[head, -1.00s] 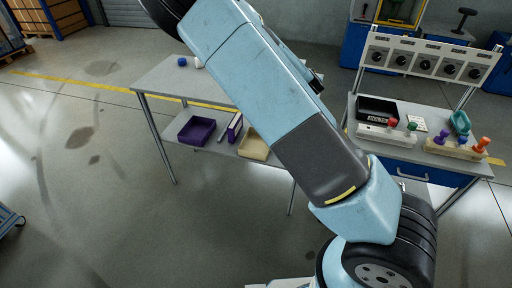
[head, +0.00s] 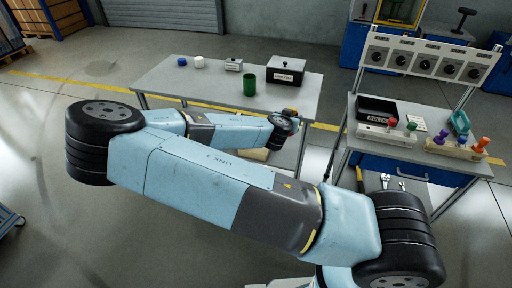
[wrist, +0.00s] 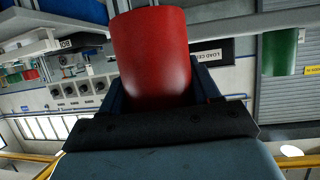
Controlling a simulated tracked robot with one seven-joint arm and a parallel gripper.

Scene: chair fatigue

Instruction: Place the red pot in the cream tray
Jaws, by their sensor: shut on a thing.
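The red pot (wrist: 150,48) fills the upper middle of the wrist view. My gripper (wrist: 160,88) is shut on it, with dark fingers showing on both sides.
On the tabletop (head: 190,86) stand a green pot (head: 250,86), a black box (head: 286,72), a small grey device (head: 233,65), and white (head: 199,62) and blue (head: 182,62) items. Open floor lies left.

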